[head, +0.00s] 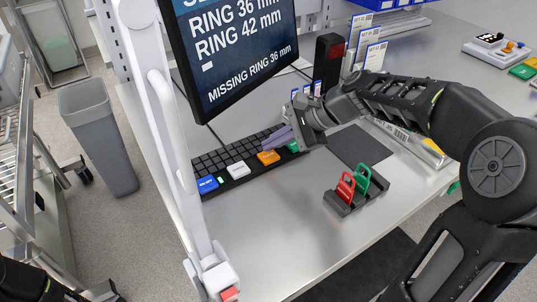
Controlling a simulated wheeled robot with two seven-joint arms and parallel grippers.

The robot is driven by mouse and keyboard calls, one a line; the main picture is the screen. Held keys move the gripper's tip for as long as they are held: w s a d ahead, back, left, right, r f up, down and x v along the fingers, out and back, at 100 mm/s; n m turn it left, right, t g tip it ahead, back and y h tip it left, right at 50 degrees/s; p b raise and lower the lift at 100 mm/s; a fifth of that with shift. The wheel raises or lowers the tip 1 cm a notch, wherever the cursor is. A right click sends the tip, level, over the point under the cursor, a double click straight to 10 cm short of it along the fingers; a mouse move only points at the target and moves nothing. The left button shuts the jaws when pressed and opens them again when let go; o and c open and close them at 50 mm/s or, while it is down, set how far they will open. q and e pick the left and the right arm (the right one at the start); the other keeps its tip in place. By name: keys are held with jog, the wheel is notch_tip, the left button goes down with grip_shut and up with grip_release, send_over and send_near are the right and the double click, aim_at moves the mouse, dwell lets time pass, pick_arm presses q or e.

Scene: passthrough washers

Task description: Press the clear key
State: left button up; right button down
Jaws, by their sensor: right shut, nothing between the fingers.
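A black keyboard (212,162) lies on the grey table below the monitor. Along its front edge are a blue key (207,184), a white key (238,170), an orange key (268,157) and a green key (293,147). Their labels are too small to read, so I cannot tell which is the clear key. My right gripper (272,141) is shut and empty, its purplish fingers pointing left over the keyboard, just behind the orange key in the picture. I cannot tell whether it touches any key. My left gripper is not in view.
The monitor (235,50) stands behind the keyboard and reads "MISSING RING 36 mm". A small black rack (345,206) holds a red tag and a green tag on the right. A white post (165,130) stands at the left.

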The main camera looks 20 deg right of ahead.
aim_at(273, 156)
jog(key=shift+f, duration=0.4)
jog(key=shift+f+b, duration=0.4)
jog(key=shift+f, duration=0.05)
dwell(0.6)
jog(key=shift+r+p, duration=0.85)
jog(key=shift+r, duration=0.05)
notch_tip(273, 156, up, 5)
jog(key=p, duration=0.4)
jog(key=shift+p, duration=0.3)
dwell(0.7)
